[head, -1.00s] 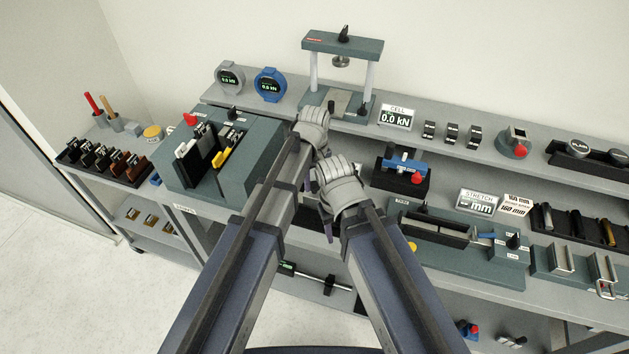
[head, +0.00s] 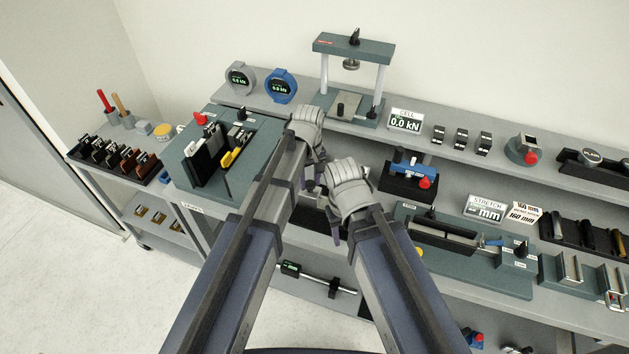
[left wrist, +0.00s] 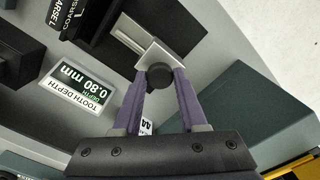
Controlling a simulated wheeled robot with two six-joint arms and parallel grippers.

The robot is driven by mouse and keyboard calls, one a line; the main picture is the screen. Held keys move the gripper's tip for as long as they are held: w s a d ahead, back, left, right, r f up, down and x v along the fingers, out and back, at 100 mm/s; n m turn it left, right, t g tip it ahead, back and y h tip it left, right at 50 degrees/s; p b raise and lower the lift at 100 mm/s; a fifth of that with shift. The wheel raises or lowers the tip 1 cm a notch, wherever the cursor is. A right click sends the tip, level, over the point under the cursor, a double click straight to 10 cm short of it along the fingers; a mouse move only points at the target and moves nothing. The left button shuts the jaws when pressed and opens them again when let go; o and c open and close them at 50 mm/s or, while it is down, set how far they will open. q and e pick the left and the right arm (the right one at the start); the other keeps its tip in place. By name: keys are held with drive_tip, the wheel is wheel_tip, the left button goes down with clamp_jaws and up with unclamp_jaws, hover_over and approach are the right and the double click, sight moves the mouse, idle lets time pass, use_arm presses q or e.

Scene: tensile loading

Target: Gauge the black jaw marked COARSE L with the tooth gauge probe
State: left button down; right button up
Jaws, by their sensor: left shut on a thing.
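In the left wrist view, my left gripper (left wrist: 159,72) has its two purple fingers shut on the round black knob of the tooth gauge probe (left wrist: 155,53). A pale metal block shows just beyond the knob, close to a black block with a light metal strip. The black jaw (left wrist: 85,18), its label ending in "ARSE L", lies at the top left, partly cut off. In the head view my left gripper (head: 311,180) is mostly hidden by my arm. My right gripper (head: 336,236) is largely hidden below its wrist.
A teal fixture (head: 262,150) with black, white and yellow pieces stands left of my arms. A rack of black and brown jaws (head: 110,158) sits on the left cart. A press frame (head: 350,45) stands behind. Several fixtures fill the bench at the right.

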use_arm(q)
drive_tip(key=shift+c, duration=2.3)
unclamp_jaws()
drive_tip(key=shift+a, duration=0.3)
drive_tip(key=shift+d, duration=0.1)
drive_tip(key=shift+r, duration=0.1)
use_arm(e)
drive_tip(key=shift+a+r, duration=0.1)
drive_tip(key=shift+r, duration=0.05)
use_arm(q)
wheel_tip(320, 180, up, 8)
drive_tip(key=p, duration=0.8)
drive_tip(key=shift+f, duration=0.2)
use_arm(e)
wheel_tip(320, 180, up, 8)
drive_tip(key=shift+f, duration=0.25)
